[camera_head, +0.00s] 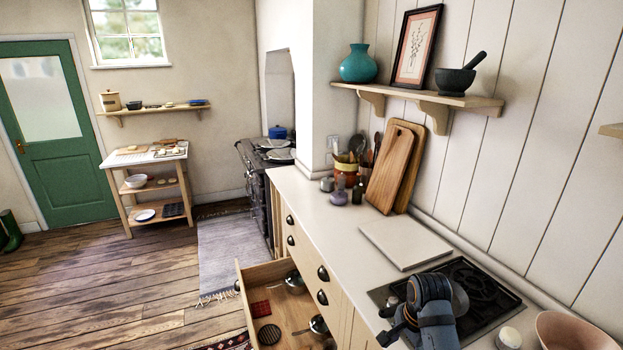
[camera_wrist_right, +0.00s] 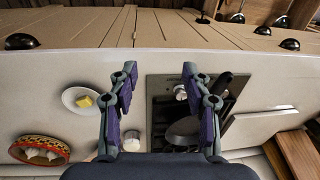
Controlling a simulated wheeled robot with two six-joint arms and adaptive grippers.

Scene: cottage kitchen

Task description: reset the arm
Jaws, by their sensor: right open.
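My right arm comes in at the bottom right of the head view, over the counter beside the hob. Its gripper (camera_head: 405,322) is mostly seen from behind there. In the right wrist view the same gripper (camera_wrist_right: 160,72) has its two fingers wide apart with nothing between them. Beyond the fingers lie the pale counter and the hob (camera_wrist_right: 165,90) with a dark pan (camera_wrist_right: 185,132) on it. My left gripper is not in view.
An open wooden drawer (camera_head: 262,270) holding pans juts out from the counter (camera_head: 330,235). Cutting boards (camera_head: 392,170) lean on the wall. A pink bowl (camera_head: 570,332) stands at bottom right. A plate with butter (camera_wrist_right: 83,100) shows in the wrist view.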

